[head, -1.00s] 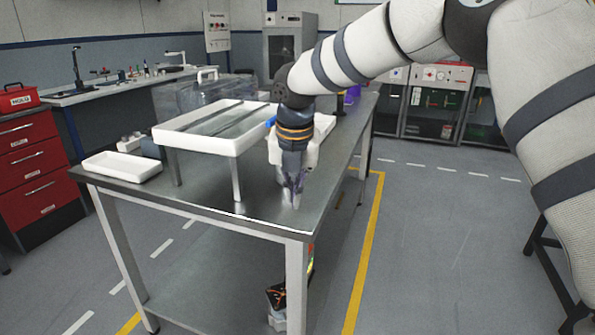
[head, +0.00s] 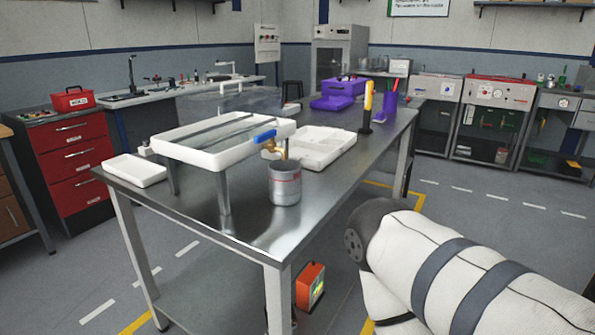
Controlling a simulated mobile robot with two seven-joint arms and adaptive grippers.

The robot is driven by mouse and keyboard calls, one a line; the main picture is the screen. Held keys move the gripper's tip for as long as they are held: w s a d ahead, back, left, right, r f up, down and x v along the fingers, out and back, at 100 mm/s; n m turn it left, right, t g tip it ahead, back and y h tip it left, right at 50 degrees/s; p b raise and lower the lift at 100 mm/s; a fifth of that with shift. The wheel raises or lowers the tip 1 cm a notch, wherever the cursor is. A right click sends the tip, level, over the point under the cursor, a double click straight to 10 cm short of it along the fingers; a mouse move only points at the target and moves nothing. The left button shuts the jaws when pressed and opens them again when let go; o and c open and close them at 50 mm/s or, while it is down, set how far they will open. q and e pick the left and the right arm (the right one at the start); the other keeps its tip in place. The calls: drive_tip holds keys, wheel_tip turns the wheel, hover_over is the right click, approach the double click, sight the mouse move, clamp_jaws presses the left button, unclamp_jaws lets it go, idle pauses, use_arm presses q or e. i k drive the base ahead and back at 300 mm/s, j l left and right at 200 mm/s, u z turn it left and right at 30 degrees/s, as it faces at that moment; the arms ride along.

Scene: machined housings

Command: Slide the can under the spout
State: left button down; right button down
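A grey metal can (head: 285,184) stands upright on the steel table (head: 330,195), near its front right part. A white raised tray (head: 215,140) on metal legs stands behind and left of it. A brass spout (head: 284,150) with a blue handle (head: 265,136) sticks out at the tray's right end. The can's rim is just below the spout in the picture; I cannot tell whether the spout is exactly over the opening. My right arm shows at the lower right, away from the can, but its gripper is hidden or out of frame. My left gripper is not in view.
A white compartment tray (head: 322,148) lies behind the can, and a shallow white tray (head: 135,171) lies at the table's left end. A yellow-handled tool (head: 367,104), a purple cup (head: 384,108) and a purple box (head: 340,88) stand farther back. The table's front right is clear.

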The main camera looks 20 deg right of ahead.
sight(284, 176)
drive_tip(key=i+l+u, duration=0.15)
drive_tip(key=l, duration=0.6)
drive_tip(key=l+u, duration=0.15)
drive_tip(key=l, duration=0.6)
drive_tip(key=i, duration=0.05)
